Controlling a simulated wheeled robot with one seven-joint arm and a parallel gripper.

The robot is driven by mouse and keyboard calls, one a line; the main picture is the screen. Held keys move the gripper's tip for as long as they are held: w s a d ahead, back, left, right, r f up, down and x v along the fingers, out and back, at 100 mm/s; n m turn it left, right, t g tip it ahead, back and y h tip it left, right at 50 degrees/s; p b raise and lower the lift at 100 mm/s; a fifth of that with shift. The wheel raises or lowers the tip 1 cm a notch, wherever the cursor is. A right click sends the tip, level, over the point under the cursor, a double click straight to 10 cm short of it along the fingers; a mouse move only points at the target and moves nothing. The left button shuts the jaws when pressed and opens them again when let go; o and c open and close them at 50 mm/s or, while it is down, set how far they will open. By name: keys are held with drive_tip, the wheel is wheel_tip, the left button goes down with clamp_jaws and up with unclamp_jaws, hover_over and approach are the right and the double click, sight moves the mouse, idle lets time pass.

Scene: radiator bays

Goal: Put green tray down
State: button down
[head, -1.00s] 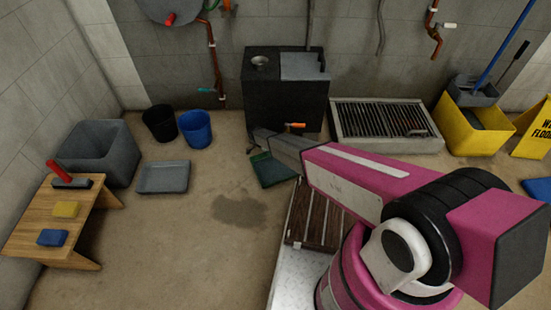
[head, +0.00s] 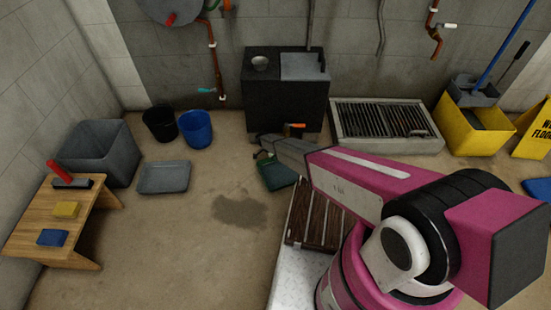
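The green tray (head: 279,176) is in the middle of the head view, below the end of my arm and in front of the black cabinet. Part of it is hidden by my wrist and forearm. My gripper (head: 263,156) is at the tray's far left edge, small and dark; its fingers do not show clearly. The tray shifts together with my gripper, so it appears held. I cannot tell how far it is above the floor.
A grey tray (head: 164,177) lies on the floor to the left, with a black bucket (head: 160,124) and a blue bucket (head: 196,129) behind. A grey tub (head: 100,150) and a wooden bench (head: 50,215) stand further left. Floor around the wet patch (head: 240,210) is clear.

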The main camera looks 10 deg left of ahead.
drive_tip(key=shift+f, duration=0.1)
drive_tip(key=c, duration=1.3)
unclamp_jaws()
drive_tip(key=shift+c, duration=0.2)
drive_tip(key=v, duration=1.2)
